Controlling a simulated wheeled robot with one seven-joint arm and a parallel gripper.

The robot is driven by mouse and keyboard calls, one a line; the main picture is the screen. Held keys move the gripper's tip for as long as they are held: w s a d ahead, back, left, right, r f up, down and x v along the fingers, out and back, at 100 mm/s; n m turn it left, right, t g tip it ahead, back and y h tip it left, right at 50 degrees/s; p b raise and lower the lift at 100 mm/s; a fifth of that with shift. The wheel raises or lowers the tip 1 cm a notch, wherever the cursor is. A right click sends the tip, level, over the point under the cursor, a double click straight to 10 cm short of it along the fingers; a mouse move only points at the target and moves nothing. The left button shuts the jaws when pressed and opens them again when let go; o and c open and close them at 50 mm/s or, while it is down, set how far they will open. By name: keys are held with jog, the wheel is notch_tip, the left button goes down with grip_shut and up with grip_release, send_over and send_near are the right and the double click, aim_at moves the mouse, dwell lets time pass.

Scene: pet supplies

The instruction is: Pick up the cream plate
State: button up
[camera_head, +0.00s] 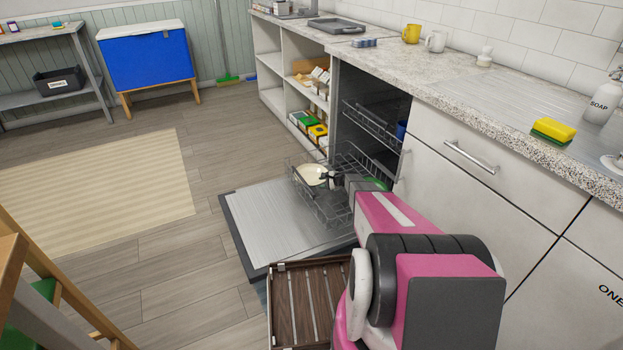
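The cream plate (311,174) lies in the pulled-out lower rack (322,202) of the open dishwasher. It looks tilted or flat among the wires; I cannot tell which. My gripper (332,178) is at the right edge of the plate, over the rack. My arm, pink and dark grey, reaches in from the lower right. The fingers are small and partly hidden by my own arm, so I cannot tell whether they touch the plate or are open.
The dishwasher door (270,225) is folded down. A green item (375,184) is in the rack at the right. The upper rack (372,125) sits above. A wooden slatted tray (308,300) is in front. Open floor (215,260) lies to the left.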

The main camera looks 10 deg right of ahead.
jog(key=x, duration=0.5)
jog(key=shift+s+a, duration=0.1)
jog(key=shift+s, duration=0.1)
grip_shut()
jog(key=shift+r, duration=0.1)
jog(key=shift+r, duration=0.1)
